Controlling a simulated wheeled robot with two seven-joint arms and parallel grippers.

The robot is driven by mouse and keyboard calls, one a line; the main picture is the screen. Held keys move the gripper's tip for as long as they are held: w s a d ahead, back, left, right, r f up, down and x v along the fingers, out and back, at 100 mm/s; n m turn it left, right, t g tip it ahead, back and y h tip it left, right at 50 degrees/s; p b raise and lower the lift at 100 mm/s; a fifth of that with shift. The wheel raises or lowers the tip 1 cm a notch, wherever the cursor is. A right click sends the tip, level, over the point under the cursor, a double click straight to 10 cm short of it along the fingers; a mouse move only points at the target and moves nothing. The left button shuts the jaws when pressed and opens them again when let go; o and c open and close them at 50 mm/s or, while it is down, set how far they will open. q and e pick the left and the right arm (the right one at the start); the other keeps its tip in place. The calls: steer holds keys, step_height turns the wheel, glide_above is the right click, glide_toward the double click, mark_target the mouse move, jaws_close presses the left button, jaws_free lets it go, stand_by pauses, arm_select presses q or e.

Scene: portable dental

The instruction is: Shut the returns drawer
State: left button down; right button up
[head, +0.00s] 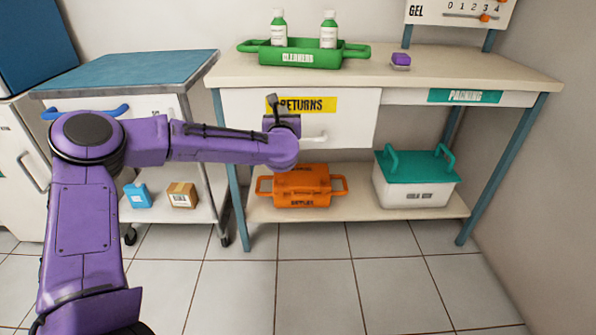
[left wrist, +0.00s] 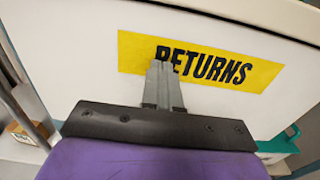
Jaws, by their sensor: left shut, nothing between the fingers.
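The returns drawer (head: 345,108) is a white front with a yellow RETURNS label (head: 315,105) and a white bar handle, under the bench top. In the head view my left gripper (head: 272,104) is in front of the drawer, at the left end of the label. In the left wrist view my left gripper (left wrist: 163,72) has its fingers together, over the lower left part of the label. I cannot tell whether the fingertips touch the front. How far the drawer stands out is hard to tell. My right gripper is not in view.
A green CLEANERS tray (head: 300,58) with two bottles and a purple block (head: 400,59) are on the bench (head: 470,71). An orange box (head: 301,187) and a teal-lidded white box (head: 415,180) sit on its lower shelf. A blue-topped cart (head: 130,70) stands at left.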

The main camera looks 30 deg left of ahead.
arm_select(q)
steer(key=shift+w+a+r, duration=0.4)
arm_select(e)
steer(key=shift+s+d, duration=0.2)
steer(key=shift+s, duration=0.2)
arm_select(q)
steer(key=shift+r, duration=0.1)
steer(key=shift+d, duration=0.1)
steer(key=shift+s+d+f+b, duration=0.2)
steer(key=shift+s+d+f, duration=0.05)
steer(key=shift+d, duration=0.3)
steer(key=shift+s+d+f+b, duration=0.2)
steer(key=shift+s+d+f, duration=0.05)
steer(key=shift+d, duration=0.25)
steer(key=a+p+v, duration=0.1)
steer(key=v, duration=1.1)
steer(key=shift+s, duration=0.45)
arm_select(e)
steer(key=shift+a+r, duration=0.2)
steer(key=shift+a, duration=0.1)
